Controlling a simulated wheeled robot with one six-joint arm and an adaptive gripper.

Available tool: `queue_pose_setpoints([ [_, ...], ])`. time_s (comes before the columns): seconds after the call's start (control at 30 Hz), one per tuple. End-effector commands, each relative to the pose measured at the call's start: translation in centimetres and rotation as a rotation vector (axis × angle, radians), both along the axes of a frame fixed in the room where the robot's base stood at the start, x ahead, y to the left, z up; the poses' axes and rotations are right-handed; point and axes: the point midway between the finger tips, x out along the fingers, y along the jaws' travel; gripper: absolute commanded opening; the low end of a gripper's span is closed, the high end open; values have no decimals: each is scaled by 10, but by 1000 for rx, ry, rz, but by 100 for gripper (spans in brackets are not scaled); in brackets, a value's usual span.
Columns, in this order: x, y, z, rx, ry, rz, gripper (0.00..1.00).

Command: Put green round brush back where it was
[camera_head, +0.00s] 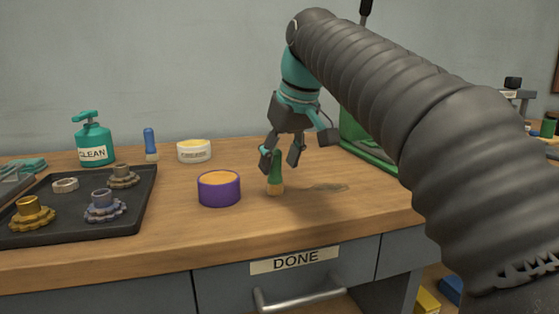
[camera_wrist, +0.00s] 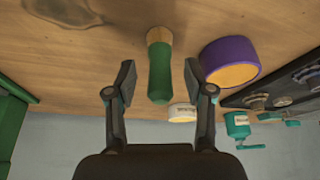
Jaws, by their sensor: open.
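The green round brush (camera_head: 275,172) stands upright on the wooden bench, bristle end down, handle up. In the wrist view the brush (camera_wrist: 160,72) shows between my two fingers, with its tan bristle end farther off. My gripper (camera_head: 281,157) is open just above and around the top of the handle. In the wrist view my gripper (camera_wrist: 158,80) has a gap on both sides of the handle. No contact is visible.
A purple tub (camera_head: 219,190) stands close left of the brush. Behind are a white tub (camera_head: 194,152), a blue brush (camera_head: 150,144) and a green CLEAN bottle (camera_head: 93,140). A black tray (camera_head: 135,222) with gears lies left. A green case (camera_head: 365,142) stands right.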

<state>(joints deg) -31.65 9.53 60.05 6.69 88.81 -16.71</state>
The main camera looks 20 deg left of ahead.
Motion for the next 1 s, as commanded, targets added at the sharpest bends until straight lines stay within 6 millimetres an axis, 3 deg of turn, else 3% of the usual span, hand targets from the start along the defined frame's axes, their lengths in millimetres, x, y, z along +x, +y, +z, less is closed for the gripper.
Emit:
queue_pose_setpoints([
  [0.3, -14, -18, 61, 2, -4, -1, 53],
  [0.5, -23, -27, 90, 2, -3, 0, 53],
  [0.7, -27, -32, 104, 1, -2, 0, 53],
  [1.0, -28, -34, 105, 1, -1, -2, 53],
])
